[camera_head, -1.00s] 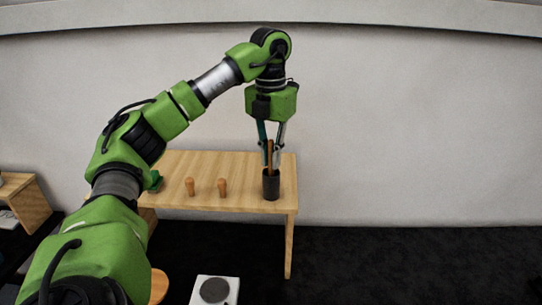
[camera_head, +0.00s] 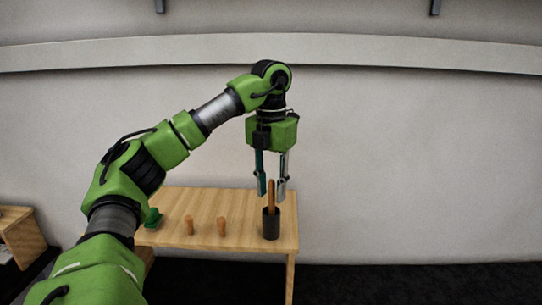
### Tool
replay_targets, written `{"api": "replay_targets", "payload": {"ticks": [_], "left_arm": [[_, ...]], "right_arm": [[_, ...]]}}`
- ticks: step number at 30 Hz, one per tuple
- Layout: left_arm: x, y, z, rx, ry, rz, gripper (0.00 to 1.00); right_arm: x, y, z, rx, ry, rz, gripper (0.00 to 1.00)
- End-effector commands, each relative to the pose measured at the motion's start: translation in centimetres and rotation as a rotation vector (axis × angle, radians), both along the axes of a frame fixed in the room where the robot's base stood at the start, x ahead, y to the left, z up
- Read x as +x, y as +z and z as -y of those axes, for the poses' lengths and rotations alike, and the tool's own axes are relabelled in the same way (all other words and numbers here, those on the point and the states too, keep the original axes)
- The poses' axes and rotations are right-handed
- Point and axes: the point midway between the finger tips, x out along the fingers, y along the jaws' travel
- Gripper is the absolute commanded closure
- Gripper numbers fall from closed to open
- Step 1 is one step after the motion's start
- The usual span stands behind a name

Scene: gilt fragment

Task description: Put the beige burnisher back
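A brown-orange stick-like tool (camera_head: 271,194), which looks like the burnisher, stands upright in a dark cup (camera_head: 271,225) near the right end of the wooden table (camera_head: 190,208). My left gripper (camera_head: 271,193) points straight down above the cup. Its fingers are spread, one on each side of the tool's upper end, and do not appear to touch it. The cup hides the tool's lower part. My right gripper is not in view.
A green object (camera_head: 153,217) sits farther left, by my arm. Another wooden piece of furniture (camera_head: 20,237) is at the far left.

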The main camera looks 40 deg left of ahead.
Motion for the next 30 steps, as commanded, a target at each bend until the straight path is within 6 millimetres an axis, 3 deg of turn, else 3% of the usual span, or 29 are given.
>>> {"api": "replay_targets", "payload": {"ticks": [21,30], "left_arm": [[0.0,8.5,0.0,0.0,0.001,0.001,0.72],[-0.1,10.0,0.0,0.0,0.001,0.001,0.72]], "right_arm": [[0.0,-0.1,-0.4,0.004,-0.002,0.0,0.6],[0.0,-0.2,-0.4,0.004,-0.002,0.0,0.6]]}}
